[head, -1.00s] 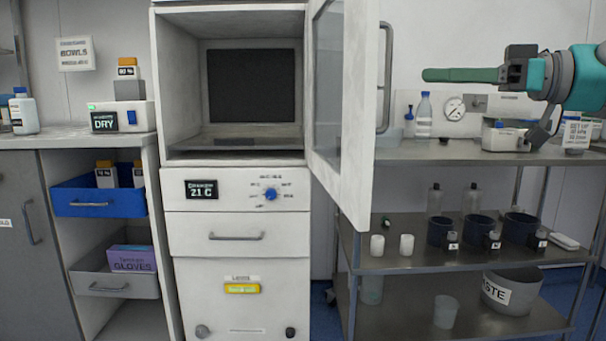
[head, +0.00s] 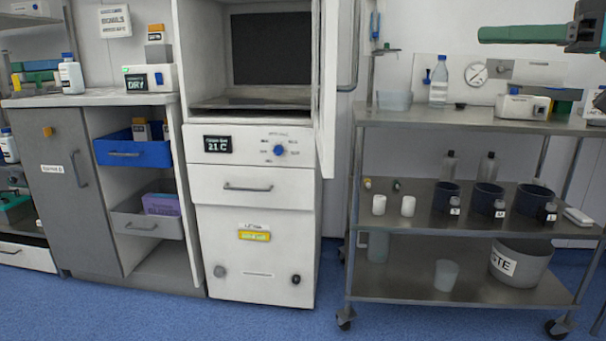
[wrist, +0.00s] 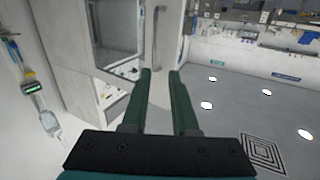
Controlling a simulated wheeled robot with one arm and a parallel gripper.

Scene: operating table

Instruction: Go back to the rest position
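My gripper (head: 482,34) is at the upper right of the head view, raised above the metal trolley. In the wrist view its two green fingers (wrist: 160,74) stand apart with nothing between them, so it is open and empty. The white warming cabinet (head: 251,186) stands in the middle of the head view. Its upper compartment is open and looks empty, and its door (head: 328,100) stands open, seen nearly edge-on. The wrist view also shows a pale cabinet with a handle beyond the fingers, not touching them.
The metal trolley (head: 430,116) at right carries a bottle (head: 439,80), a gauge (head: 476,74), dark cups and a waste bin (head: 520,262). A counter with open blue drawer (head: 134,152) and grey drawer (head: 147,223) is at left. Blue floor (head: 180,318) in front is clear.

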